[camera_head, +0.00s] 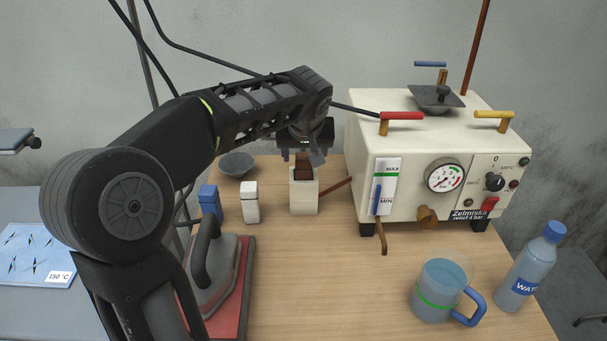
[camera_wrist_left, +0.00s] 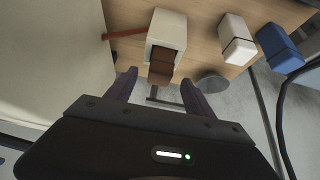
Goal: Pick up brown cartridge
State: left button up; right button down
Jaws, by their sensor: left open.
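The brown cartridge (camera_head: 303,168) stands upright in the top of a white block-shaped holder (camera_head: 304,198) on the wooden table. In the left wrist view the brown cartridge (camera_wrist_left: 161,68) sticks out of the white holder (camera_wrist_left: 167,31). My left gripper (camera_head: 302,155) is directly over the holder, pointing down. In the left wrist view its two open fingers (camera_wrist_left: 159,78) lie to either side of the cartridge's end, with a gap visible on both sides. The cartridge's upper part is partly hidden by the gripper in the head view. My right gripper is not in view.
A white small container (camera_head: 250,204) and a blue one (camera_head: 210,202) stand left of the holder, with a grey bowl (camera_head: 236,165) behind. The cream steam machine (camera_head: 450,130) is close on the right. An iron (camera_head: 215,270), jug (camera_head: 437,290) and water bottle (camera_head: 532,266) stand nearer.

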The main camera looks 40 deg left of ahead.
aim_at(304, 158)
pick_arm(q)
jog(key=shift+p+x, duration=0.35)
jog(key=shift+x, duration=2.25)
jog(key=shift+w+r, duration=0.1)
grip_shut()
